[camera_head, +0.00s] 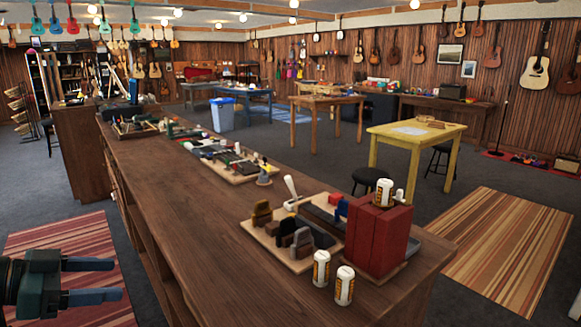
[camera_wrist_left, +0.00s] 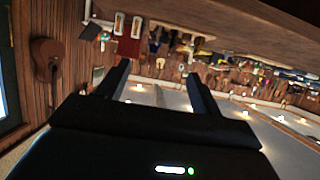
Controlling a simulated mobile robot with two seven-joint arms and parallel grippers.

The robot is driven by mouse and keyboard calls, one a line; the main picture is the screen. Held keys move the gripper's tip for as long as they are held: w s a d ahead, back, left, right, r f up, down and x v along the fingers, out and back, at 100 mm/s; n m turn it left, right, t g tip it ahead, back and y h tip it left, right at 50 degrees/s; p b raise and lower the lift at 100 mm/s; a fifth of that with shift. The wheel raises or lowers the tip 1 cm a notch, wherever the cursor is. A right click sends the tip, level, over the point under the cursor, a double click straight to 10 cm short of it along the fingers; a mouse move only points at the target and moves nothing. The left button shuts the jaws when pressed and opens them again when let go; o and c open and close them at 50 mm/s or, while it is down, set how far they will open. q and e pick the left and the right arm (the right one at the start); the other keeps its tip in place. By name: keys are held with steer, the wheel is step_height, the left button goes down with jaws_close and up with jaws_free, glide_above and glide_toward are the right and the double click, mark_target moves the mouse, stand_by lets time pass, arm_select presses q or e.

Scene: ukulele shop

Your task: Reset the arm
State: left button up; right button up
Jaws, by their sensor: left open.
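My left gripper (camera_head: 118,279) is at the lower left of the head view, in front of the counter's left side and above the striped red rug. Its two dark fingers are parallel and apart, with nothing between them. In the left wrist view the fingers of my left gripper (camera_wrist_left: 160,78) also stand apart and empty. My right gripper is in neither view.
A long wooden counter (camera_head: 185,215) runs from lower right to back left. Near its right end are a red block (camera_head: 376,240), white cans (camera_head: 344,285) and a tool board (camera_head: 262,240). A yellow table (camera_head: 417,137) stands beyond. The counter's middle front is clear.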

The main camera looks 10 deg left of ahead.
arm_select(q)
steer(key=d+f+n+g+y, duration=0.1)
steer(key=d+f+n+y, duration=0.15)
steer(key=f, duration=0.95)
steer(key=d+f+n+y, duration=0.2)
steer(key=f+n+y, duration=0.1)
steer(key=f, duration=0.8)
steer(key=s+d+f, duration=0.4)
steer(key=d, duration=0.5)
steer(key=s+d+f+t, duration=0.1)
steer(key=s+d+f, duration=0.3)
steer(key=d, duration=0.6)
steer(key=shift+s+d+f, duration=0.3)
steer(key=shift+s+f, duration=0.1)
steer(key=shift+f, duration=0.1)
